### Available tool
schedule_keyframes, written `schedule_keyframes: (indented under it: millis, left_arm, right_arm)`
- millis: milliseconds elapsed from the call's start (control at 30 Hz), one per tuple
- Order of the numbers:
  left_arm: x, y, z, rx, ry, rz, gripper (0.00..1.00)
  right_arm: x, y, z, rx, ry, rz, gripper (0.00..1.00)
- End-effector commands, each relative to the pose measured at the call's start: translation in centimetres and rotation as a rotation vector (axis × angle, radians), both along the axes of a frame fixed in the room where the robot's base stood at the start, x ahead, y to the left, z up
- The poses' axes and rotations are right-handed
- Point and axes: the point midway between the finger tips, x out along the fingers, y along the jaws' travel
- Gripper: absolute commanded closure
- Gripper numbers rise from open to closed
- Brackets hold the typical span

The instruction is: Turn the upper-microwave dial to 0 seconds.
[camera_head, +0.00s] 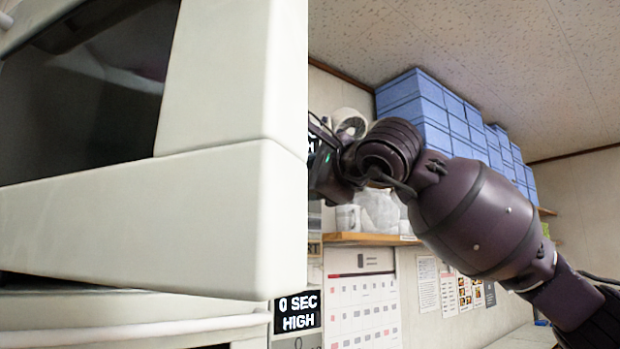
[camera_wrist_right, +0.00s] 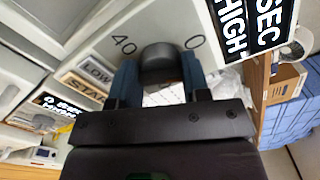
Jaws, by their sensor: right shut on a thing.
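The upper microwave (camera_head: 150,215) fills the left of the head view, pale with a dark window. Its black dial (camera_wrist_right: 160,58) shows in the right wrist view, with the marks 40 and 0 beside it. My right gripper (camera_wrist_right: 160,76) is shut on the dial, one finger on each side. In the head view the microwave's edge hides the dial and my fingertips. A large readout (camera_wrist_right: 248,25) in the wrist view shows SEC and HIGH; its number is cut off. My left gripper is not in view.
A lower microwave (camera_head: 120,318) stands beneath; a readout (camera_head: 297,312) by it says 0 SEC HIGH. Labels LOW (camera_wrist_right: 95,69) and a partly hidden one lie beside the dial. A wall shelf (camera_head: 370,239) and blue boxes (camera_head: 420,105) are behind my right arm.

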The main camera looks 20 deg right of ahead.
Motion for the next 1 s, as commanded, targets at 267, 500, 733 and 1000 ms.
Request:
schedule_keyframes:
  millis: [267,500,733,1000]
  left_arm:
    - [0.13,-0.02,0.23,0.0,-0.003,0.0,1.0]
    - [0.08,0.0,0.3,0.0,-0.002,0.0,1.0]
    - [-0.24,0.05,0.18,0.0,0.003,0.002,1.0]
    - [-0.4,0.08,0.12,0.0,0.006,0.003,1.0]
  right_arm:
    - [-0.07,0.05,-0.01,-0.203,-0.075,0.001,0.81]
    - [-0.07,0.1,-0.1,-0.315,-0.115,0.002,0.81]
    - [-0.06,0.1,-0.14,-0.364,-0.133,0.002,0.81]
    - [-0.05,0.11,-0.17,-0.373,-0.135,0.002,0.81]
